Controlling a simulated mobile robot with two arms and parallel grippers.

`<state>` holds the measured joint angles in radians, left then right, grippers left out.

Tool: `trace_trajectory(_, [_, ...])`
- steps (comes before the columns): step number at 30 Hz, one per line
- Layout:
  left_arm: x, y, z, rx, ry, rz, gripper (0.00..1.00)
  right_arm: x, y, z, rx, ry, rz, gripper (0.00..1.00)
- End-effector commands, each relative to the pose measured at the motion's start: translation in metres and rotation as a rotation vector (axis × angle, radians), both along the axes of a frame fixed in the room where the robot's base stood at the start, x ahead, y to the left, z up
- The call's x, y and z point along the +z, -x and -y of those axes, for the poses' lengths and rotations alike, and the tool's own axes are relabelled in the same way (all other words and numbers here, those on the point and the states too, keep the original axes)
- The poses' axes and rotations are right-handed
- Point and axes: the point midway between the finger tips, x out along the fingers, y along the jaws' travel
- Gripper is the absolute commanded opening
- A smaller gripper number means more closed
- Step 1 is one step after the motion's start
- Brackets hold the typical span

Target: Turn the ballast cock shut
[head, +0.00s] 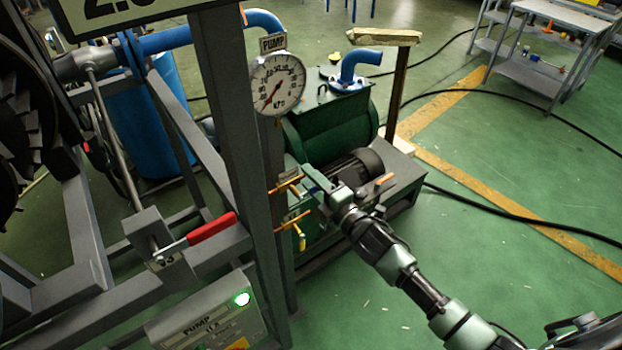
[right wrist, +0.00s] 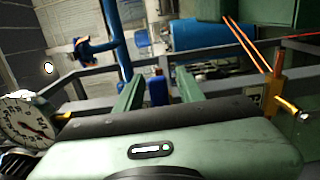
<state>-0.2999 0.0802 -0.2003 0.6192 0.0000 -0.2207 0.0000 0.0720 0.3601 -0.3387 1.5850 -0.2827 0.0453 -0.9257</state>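I cannot read which is the ballast cock. My right gripper (head: 315,178) is just right of the upper cock, apart from it as far as I can tell. My left gripper is out of view.
The round pump gauge (head: 277,84) hangs above the cocks. A red lever (head: 211,227) at V3 and a pump switch box (head: 212,318) with a green light are on the grey frame at left. The green pump (head: 330,122) stands behind. Green floor at right is mostly clear.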

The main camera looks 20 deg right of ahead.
Motion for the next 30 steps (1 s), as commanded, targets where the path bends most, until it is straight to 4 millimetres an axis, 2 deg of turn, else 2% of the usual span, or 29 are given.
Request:
trace_trajectory(4, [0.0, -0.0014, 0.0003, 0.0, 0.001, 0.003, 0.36, -0.0003, 0.0002, 0.0001, 0.0, -0.001, 0.0, 0.38])
trace_trajectory(8, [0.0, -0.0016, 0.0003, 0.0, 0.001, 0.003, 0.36, -0.0003, 0.0002, 0.0002, 0.0, -0.001, 0.0, 0.02])
trace_trajectory(9, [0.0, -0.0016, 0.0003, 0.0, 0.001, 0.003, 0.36, -0.0003, 0.0003, 0.0002, 0.0, -0.001, 0.0, 0.0])
trace_trajectory(30, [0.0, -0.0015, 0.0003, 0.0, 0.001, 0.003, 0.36, -0.0007, 0.0005, 0.0007, -0.001, 0.001, -0.002, 0.0])
